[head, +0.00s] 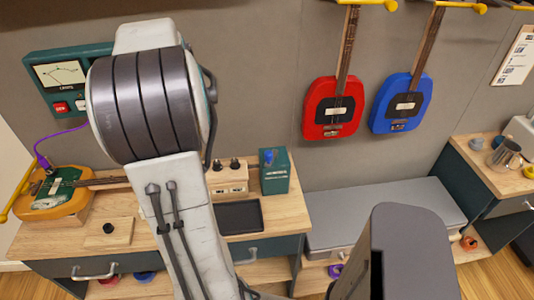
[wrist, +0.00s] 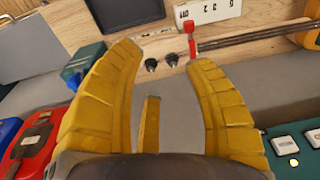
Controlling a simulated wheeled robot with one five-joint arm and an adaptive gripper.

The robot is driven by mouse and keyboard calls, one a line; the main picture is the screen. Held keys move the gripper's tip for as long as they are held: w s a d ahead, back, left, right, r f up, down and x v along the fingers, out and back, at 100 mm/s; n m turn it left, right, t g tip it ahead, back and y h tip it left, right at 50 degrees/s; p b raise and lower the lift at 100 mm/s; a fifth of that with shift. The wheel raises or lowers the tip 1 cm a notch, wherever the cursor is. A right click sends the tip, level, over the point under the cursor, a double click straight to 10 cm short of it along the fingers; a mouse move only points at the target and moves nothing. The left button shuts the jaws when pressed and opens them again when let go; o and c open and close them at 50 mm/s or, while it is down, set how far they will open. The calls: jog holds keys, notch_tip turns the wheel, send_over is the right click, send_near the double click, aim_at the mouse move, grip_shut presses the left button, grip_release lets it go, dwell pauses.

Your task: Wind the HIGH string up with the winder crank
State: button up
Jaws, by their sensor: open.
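My gripper (wrist: 163,55) shows only in the wrist view, open and with nothing between its thick yellow fingers. A small crank-like piece with a red knob (wrist: 189,27) and red shaft stands beyond the right fingertip, by the end of a guitar neck (wrist: 245,40); I take it for the winder crank but cannot be sure. Two dark knobs (wrist: 151,65) show between the fingertips. In the head view the orange guitar (head: 62,207) lies on the bench at left, its neck (head: 105,183) running behind my arm. Which string is HIGH cannot be made out.
A green meter unit (head: 70,75) hangs on the wall, with a purple cable (head: 65,137). A teal box (head: 275,172), a wooden box with knobs (head: 230,178) and a dark tray (head: 240,217) stand on the bench. Red (head: 332,107) and blue (head: 401,103) guitars hang on the wall.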

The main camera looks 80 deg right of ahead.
jog(key=s+d+f+m, duration=0.2)
jog(key=s+d+m, duration=0.1)
jog(key=s+d, duration=0.35)
jog(key=m+y, duration=0.1)
jog(key=m, duration=0.2)
send_over(269, 153)
jog(key=f, duration=0.3)
jog(key=shift+w+f+g, duration=0.1)
jog(key=shift+w+g, duration=0.15)
jog(key=shift+g, duration=0.15)
jog(key=shift+s+f, duration=0.2)
jog(key=shift+f, duration=3.45)
jog(key=shift+c, duration=0.2)
grip_shut()
